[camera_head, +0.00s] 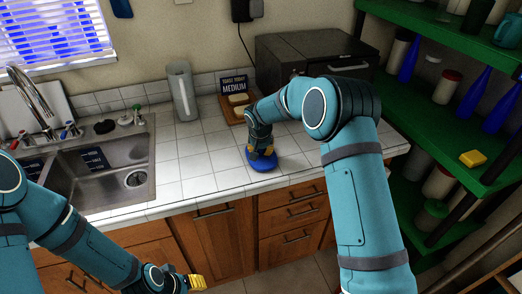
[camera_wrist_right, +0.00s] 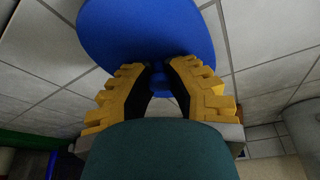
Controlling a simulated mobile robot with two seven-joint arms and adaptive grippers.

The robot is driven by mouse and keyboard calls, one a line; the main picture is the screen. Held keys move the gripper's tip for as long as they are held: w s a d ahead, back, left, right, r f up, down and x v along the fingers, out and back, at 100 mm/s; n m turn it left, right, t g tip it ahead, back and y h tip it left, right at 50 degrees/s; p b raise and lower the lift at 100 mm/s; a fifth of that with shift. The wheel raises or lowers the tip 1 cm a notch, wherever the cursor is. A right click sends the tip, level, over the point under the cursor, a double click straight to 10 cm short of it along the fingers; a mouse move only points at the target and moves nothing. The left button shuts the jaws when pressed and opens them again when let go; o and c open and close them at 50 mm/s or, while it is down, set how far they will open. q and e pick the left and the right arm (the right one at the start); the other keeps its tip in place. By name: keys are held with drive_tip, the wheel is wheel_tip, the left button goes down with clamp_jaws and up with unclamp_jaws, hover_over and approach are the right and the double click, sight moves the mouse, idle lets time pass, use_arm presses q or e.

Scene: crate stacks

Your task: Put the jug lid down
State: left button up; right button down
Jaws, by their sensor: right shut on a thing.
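The jug lid (camera_head: 262,160) is a round blue disc with a small knob, low over the white tiled counter near its front edge. My right gripper (camera_head: 262,151) is above it. In the right wrist view the blue lid (camera_wrist_right: 150,32) spreads beyond the yellow fingers, and my right gripper (camera_wrist_right: 160,85) is shut on its knob. I cannot tell whether the lid touches the tiles. The grey jug (camera_head: 183,92) stands upright at the back of the counter. My left gripper (camera_head: 196,282) hangs low in front of the cabinets, its finger opening unclear.
The tiled counter (camera_head: 205,160) is clear left of the lid. The sink (camera_head: 105,165) is at the left. A bread board (camera_head: 231,112) with a small sign (camera_head: 235,82) and a dark bread box (camera_head: 315,50) stand behind. Green shelves (camera_head: 455,170) hold bottles and jars at right.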

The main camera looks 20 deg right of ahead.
sight(260, 161)
drive_tip(key=shift+r, duration=0.1)
drive_tip(key=c, duration=1.4)
unclamp_jaws()
drive_tip(key=shift+f, duration=0.25)
drive_tip(key=o, duration=0.4)
drive_tip(key=shift+r, duration=0.15)
drive_tip(key=shift+r, duration=0.2)
drive_tip(key=v, duration=1.2)
drive_tip(key=shift+p, duration=0.4)
drive_tip(key=shift+s+f, duration=0.15)
drive_tip(key=shift+f, duration=0.05)
